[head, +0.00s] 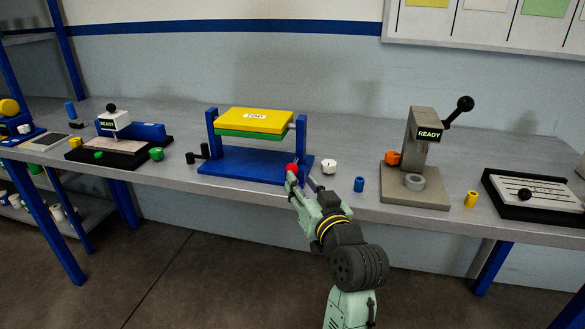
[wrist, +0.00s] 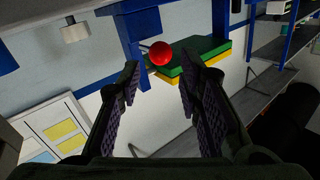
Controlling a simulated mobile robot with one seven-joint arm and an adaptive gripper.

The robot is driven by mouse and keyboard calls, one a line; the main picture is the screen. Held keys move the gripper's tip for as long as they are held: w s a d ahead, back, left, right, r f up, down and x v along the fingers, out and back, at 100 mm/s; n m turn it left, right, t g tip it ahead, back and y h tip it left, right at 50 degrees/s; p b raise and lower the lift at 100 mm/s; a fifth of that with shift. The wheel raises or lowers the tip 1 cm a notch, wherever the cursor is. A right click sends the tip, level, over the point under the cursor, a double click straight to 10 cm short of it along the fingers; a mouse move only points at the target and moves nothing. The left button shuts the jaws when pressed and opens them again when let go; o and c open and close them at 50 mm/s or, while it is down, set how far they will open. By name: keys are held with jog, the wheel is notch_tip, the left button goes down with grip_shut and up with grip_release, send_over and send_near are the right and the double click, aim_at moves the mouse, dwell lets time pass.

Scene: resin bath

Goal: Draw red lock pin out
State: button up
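The red lock pin shows as a round red knob (head: 292,168) at the front right of a blue stand (head: 240,165). The stand's two posts carry a flat plate, yellow on top (head: 255,121) and green below, with a "TOP" label. The pin's shaft is hidden. My gripper (head: 301,181) is open and empty, close to the knob in the head view. In the wrist view the red knob (wrist: 160,53) lies between the lines of my open fingers (wrist: 160,78), just past their tips. I see no contact.
A white part (head: 329,166) and a blue cylinder (head: 359,184) stand right of my gripper. A grey lever press (head: 420,160) reading "READY" stands further right. A black dumbbell-like part (head: 198,154) lies left of the stand. The bench's front edge (head: 150,174) runs below.

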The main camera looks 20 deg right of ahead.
aim_at(292, 169)
jog(key=w+p, duration=0.1)
jog(key=w, duration=0.6)
jog(key=shift+w+p, duration=0.15)
jog(key=shift+p, duration=0.15)
jog(key=shift+c, duration=0.2)
grip_shut()
